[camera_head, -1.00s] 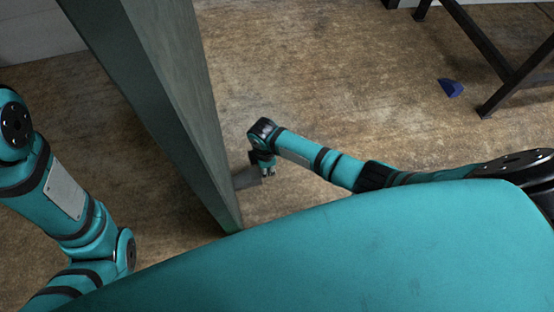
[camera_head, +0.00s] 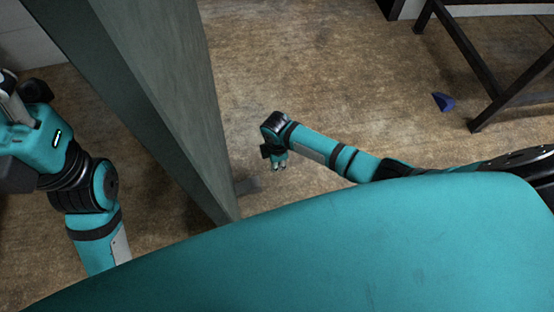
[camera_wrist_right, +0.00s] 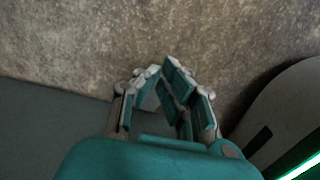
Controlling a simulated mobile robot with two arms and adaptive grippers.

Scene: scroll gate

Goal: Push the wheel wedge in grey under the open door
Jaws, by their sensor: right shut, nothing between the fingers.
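The grey wheel wedge (camera_head: 248,185) lies on the floor at the right face of the open door (camera_head: 160,105), near its lower edge in the head view. Part of the wedge is hidden by the door, so I cannot tell how far under it reaches. My right gripper (camera_head: 280,165) is shut and empty, to the right of the wedge with a small gap. Its closed fingers also show in the right wrist view (camera_wrist_right: 162,75). My left gripper (camera_head: 14,105) is partly cut off at the left edge, and its jaws are unclear.
A dark-framed table or bench (camera_head: 475,60) stands at the upper right. A blue wedge-shaped block (camera_head: 443,102) lies on the floor beside its leg.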

